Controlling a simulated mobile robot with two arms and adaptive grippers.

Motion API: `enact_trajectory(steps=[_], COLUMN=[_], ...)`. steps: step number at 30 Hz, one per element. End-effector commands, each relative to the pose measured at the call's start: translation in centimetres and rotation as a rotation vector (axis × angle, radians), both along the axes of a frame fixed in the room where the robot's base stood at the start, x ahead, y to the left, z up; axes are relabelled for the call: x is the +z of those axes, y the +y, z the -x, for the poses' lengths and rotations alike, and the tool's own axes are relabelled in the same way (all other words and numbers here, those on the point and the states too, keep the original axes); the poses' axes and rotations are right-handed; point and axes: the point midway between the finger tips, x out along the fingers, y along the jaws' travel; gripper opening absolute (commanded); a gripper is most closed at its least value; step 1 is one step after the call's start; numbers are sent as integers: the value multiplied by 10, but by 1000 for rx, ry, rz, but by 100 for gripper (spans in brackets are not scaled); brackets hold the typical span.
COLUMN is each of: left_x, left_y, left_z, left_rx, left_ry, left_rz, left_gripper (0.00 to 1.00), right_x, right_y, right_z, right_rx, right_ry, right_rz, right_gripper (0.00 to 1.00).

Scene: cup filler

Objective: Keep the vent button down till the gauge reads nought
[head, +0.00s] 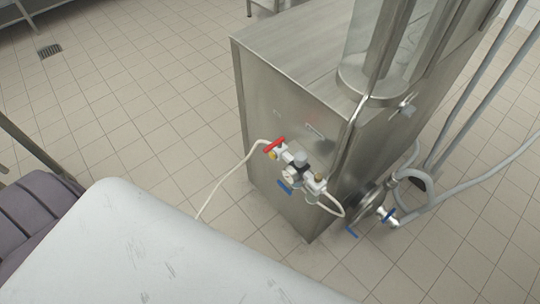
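A small valve and regulator assembly sits on the front side of the steel machine (285,110). It has a red lever (274,145) at its upper left, a dark and grey knob (300,160) in the middle and a blue lever (285,187) below. A small round white part (290,174) looks like the gauge, but its face and reading are too small to make out. I cannot pick out the vent button for certain. Neither of my grippers is in view, and nothing is seen touching the assembly.
A pale hose (222,184) runs from the assembly down left. Another valve with blue handles (387,214) and thick grey hoses (470,183) are at the machine's right. Grey-purple slats (30,212) lie at the left edge. Tiled floor (130,110) is clear left of the machine.

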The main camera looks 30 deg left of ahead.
Motion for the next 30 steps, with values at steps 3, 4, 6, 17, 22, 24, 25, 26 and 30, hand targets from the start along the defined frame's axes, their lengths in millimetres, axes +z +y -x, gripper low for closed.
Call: enact_trajectory(steps=[3,4,6,17,22,24,25,26,30], left_x=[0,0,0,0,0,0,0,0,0], left_y=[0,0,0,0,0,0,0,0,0], left_z=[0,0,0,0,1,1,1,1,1], left_rx=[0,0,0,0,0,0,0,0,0], left_ry=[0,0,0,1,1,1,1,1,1], left_rz=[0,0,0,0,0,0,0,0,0], left_gripper=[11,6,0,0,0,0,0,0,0], right_x=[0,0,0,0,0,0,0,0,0], right_y=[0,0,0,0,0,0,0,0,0], right_z=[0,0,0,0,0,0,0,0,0], right_rx=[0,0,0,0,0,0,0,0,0], right_ry=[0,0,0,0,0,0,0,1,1], right_rz=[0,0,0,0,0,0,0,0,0], right_gripper=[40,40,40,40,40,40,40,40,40])
